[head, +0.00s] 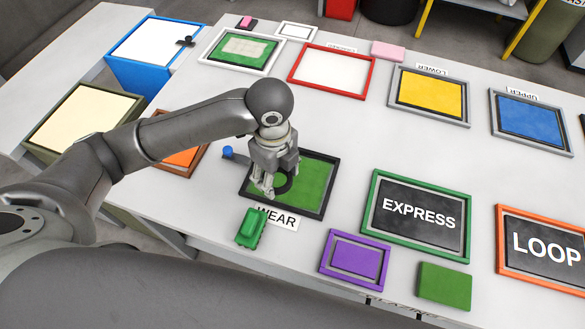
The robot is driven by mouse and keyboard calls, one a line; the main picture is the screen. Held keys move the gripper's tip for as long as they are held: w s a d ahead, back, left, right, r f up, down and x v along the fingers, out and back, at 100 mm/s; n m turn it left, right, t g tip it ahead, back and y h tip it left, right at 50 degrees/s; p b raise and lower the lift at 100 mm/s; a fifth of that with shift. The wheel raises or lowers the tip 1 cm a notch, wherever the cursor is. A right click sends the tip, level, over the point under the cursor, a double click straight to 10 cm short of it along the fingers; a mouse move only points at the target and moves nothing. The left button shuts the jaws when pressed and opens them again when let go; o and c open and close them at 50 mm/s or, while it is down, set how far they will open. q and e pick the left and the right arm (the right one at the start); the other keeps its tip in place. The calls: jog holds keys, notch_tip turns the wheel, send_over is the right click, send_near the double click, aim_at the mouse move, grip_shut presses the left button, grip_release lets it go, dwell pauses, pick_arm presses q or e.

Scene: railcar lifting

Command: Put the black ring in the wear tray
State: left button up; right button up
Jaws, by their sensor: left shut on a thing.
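The wear tray (326,187) is a black-framed tray with a green floor, behind the white WEAR label (279,218). My left gripper (266,190) reaches down over the tray's left part, fingers pointing down. It is shut on the black ring (284,184), which shows as a dark curve beside the fingers, low over the green floor. The fingers hide part of the ring, and I cannot tell whether it touches the floor. My right gripper is not in view.
A green toy railcar (251,229) stands just in front of the tray. A blue knob (228,152) is close to its left. The EXPRESS tray (417,214), purple tray (354,260) and red-framed tray (332,71) stand around it.

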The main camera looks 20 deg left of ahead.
pick_arm(q)
jog(key=w+f, duration=0.4)
jog(key=w+d+f, duration=0.1)
jog(key=w, duration=0.1)
jog(key=shift+w+f+p, duration=0.2)
jog(key=shift+f+p, duration=0.1)
jog(key=shift+f, duration=0.1)
jog(key=shift+w+f, duration=0.15)
jog(key=shift+f, duration=0.1)
jog(key=shift+w+f, duration=0.3)
jog(key=shift+f, duration=0.25)
notch_tip(320, 180, down, 2)
jog(key=shift+f+p, duration=0.1)
jog(key=shift+p, duration=0.4)
jog(key=shift+f, duration=0.4)
jog(key=o, duration=1)
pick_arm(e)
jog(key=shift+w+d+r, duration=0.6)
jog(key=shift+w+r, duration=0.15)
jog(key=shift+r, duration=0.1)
